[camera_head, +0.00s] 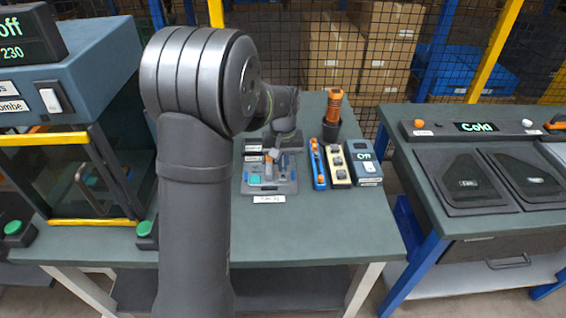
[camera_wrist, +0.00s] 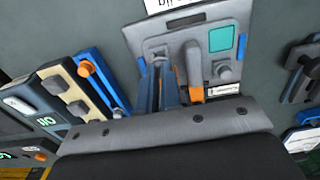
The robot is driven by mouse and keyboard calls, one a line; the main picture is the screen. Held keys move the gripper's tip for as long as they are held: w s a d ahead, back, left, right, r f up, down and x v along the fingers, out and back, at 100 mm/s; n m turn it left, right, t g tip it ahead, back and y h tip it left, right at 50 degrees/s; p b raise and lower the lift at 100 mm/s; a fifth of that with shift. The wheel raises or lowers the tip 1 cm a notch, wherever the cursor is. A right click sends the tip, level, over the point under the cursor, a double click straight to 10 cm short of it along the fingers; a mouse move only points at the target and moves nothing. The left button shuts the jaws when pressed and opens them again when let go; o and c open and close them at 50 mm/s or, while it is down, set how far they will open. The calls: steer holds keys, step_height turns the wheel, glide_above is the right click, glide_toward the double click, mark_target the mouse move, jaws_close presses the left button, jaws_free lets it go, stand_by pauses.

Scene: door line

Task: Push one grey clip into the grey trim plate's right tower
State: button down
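The grey trim plate (camera_wrist: 203,20) lies on the bench and shows upside down in the wrist view. It carries a teal square (camera_wrist: 221,40), a small round grey post (camera_wrist: 225,72), and blue tabs at its sides. An orange lever-like part with a grey top (camera_wrist: 195,60) stands on it. My gripper (camera_wrist: 160,72) shows as two narrow dark bars close together over the plate's left part in this view. It covers the tower there. No clip can be made out between the fingers.
Right of the plate stand a blue holder with orange knobs (camera_head: 318,165), a cream strip with grey knobs (camera_head: 338,168), a blue-grey box reading "Off" (camera_head: 365,165) and a dark cup with an orange-handled tool (camera_head: 333,115).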

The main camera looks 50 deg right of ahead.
steer(key=shift+f, duration=1.15)
stand_by(0.9)
steer(key=c, duration=1.4)
jaws_free()
steer(key=shift+r, duration=0.1)
step_height(320, 180, up, 17)
steer(key=shift+r, duration=0.15)
